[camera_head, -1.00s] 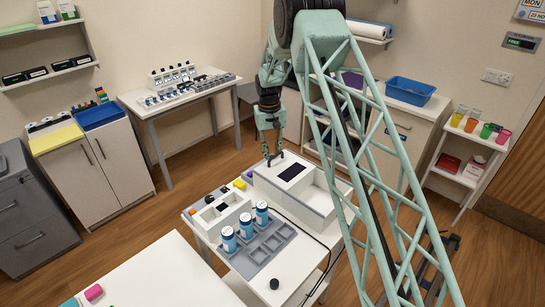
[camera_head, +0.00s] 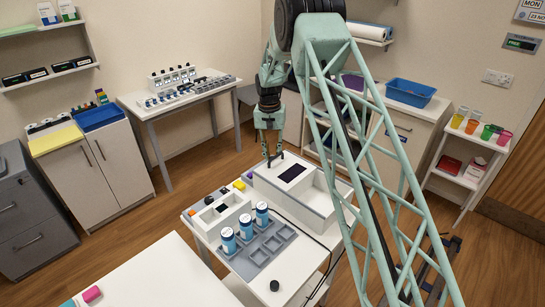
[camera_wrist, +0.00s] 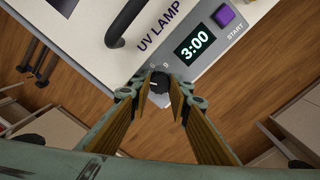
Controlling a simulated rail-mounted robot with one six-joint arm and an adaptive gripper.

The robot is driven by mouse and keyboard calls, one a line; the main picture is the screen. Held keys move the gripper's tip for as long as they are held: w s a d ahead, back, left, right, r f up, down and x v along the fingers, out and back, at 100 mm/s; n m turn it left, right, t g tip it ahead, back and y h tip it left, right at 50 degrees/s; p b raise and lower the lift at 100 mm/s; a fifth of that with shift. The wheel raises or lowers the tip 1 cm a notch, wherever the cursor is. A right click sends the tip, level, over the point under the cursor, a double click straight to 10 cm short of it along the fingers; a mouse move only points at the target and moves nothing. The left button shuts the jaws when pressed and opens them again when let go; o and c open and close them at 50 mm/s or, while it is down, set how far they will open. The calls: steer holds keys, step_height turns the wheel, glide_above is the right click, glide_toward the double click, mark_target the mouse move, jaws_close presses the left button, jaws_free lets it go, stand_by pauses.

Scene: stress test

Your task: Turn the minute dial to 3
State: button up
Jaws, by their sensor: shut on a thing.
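The black minute dial (camera_wrist: 158,85) has a white pointer line and sits at the edge of the white UV lamp panel (camera_wrist: 150,47), in the middle of the wrist view. The digits 6 and 9 show beside it. The lamp display (camera_wrist: 194,45) reads 3:00. My gripper (camera_wrist: 159,92) is shut on the dial, one finger on each side. In the head view my gripper (camera_head: 273,163) points down at the rear left of the white lamp box (camera_head: 308,212); the dial is too small to make out there.
A purple START button (camera_wrist: 224,16) and a black handle (camera_wrist: 125,22) are on the panel near my gripper. In the head view, several blue-and-white jars (camera_head: 245,226) stand in a grey tray (camera_head: 262,256) in front. A dark cable crosses the table.

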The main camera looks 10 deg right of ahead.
steer(key=o, duration=0.9)
steer(key=shift+r, duration=0.15)
steer(key=shift+r, duration=0.65)
steer(key=shift+w+a+r, duration=0.1)
steer(key=shift+a+r, duration=0.05)
steer(key=shift+r, duration=1.5)
steer(key=shift+a+r, duration=0.15)
steer(key=shift+r, duration=1.45)
